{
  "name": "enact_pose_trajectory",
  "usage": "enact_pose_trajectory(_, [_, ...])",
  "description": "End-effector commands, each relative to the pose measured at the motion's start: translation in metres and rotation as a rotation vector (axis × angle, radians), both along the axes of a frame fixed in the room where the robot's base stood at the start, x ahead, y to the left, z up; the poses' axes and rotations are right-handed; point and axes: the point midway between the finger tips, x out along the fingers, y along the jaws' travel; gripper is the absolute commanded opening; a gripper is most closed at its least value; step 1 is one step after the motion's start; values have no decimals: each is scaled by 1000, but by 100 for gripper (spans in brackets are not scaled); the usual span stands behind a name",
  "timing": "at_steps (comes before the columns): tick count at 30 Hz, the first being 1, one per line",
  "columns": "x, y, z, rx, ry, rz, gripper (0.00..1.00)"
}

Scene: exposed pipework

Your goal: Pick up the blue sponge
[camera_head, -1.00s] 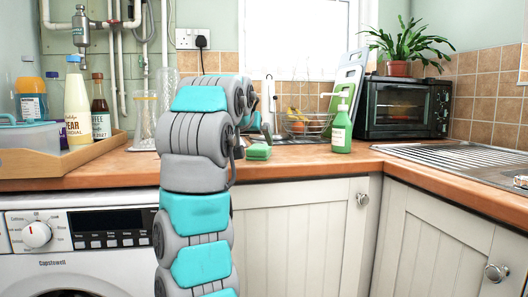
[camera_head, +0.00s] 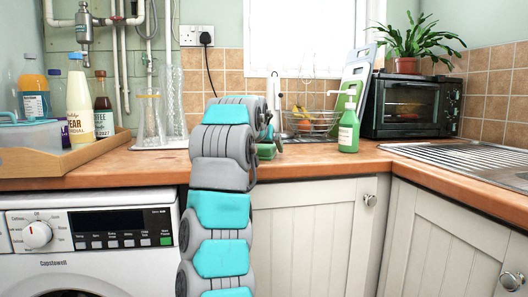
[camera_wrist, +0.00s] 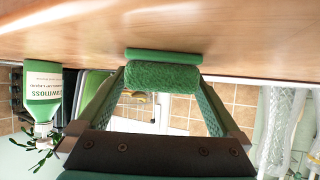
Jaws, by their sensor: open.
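No blue sponge shows; the sponge I see is green. In the wrist view, which shows the room upside down, the green sponge (camera_wrist: 160,74) lies on the wooden counter with a smoother green layer on its counter side. My gripper (camera_wrist: 162,86) is open, with one fingertip at each end of the sponge. I cannot tell whether the fingers touch it. In the head view, the sponge (camera_head: 266,151) is partly hidden behind my arm, and my gripper (camera_head: 272,134) is mostly hidden too.
A green pump bottle (camera_head: 348,128) stands close to the right of the sponge. A wire fruit basket (camera_head: 312,122) and a black oven (camera_head: 412,106) are behind. Glasses (camera_head: 172,103) and a wooden tray (camera_head: 75,160) with bottles stand left. The front counter is clear.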

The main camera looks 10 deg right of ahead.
Motion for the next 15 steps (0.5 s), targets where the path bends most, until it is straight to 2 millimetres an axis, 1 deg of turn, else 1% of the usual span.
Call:
enact_pose_trajectory(5, [0, 0, 0, 1, -1, 0, 100])
enact_pose_trajectory(15, [0, 0, 1, 0, -1, 0, 62])
